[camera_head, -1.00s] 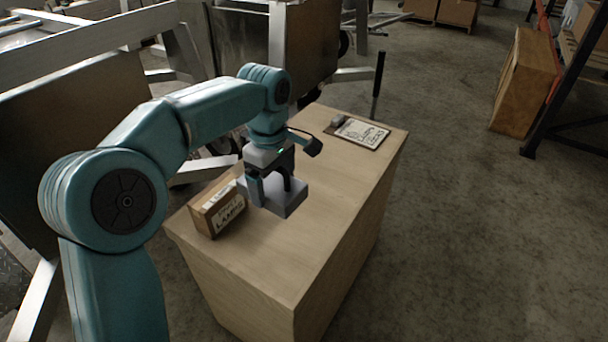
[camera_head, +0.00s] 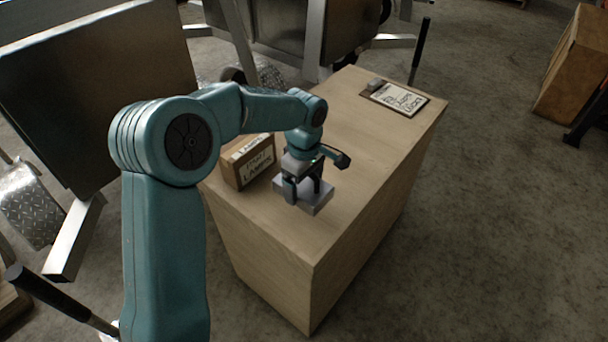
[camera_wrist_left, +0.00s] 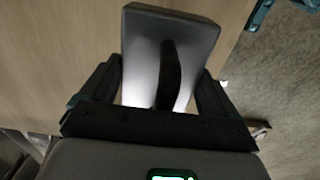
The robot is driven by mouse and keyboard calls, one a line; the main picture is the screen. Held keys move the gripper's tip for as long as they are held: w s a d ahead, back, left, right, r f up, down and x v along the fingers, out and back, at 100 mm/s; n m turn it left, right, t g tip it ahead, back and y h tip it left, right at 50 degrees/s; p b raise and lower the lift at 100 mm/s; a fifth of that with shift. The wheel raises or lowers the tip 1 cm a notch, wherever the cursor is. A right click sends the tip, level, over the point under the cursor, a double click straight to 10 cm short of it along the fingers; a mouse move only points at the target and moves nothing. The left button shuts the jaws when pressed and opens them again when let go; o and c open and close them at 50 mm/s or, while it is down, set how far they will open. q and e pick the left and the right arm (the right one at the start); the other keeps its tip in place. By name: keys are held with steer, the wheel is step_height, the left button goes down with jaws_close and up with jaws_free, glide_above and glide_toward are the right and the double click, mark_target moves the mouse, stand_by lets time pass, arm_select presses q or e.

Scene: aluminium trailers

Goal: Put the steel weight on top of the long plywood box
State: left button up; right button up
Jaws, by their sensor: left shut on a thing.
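The steel weight (camera_head: 318,204) is a grey block with a dark handle. It shows large in the left wrist view (camera_wrist_left: 190,35). The long plywood box (camera_head: 300,240) is pale wood with a flat top. The weight is over the near part of that top. I cannot tell whether its underside touches the wood. My right gripper is in neither view.
A small cardboard carton marked lamps (camera_head: 248,165) stands on the box's left edge, close to the weight. A clipboard (camera_head: 400,98) lies at the far end. Aluminium trailer parts (camera_head: 100,80) crowd the left. A brown box (camera_head: 575,65) stands on the floor at right.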

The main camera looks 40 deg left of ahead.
mark_target(304, 194)
arm_select(q)
steer(key=shift+f, duration=2.25)
steer(key=shift+w+f+b, duration=0.1)
steer(key=shift+b, duration=0.2)
steer(key=o, duration=1.8)
steer(key=shift+f, duration=0.1)
steer(key=shift+r, duration=0.35)
step_height(304, 194, up, 12)
steer(key=shift+f+p, duration=0.2)
steer(key=shift+p, duration=0.7)
steer(key=shift+f, duration=0.1)
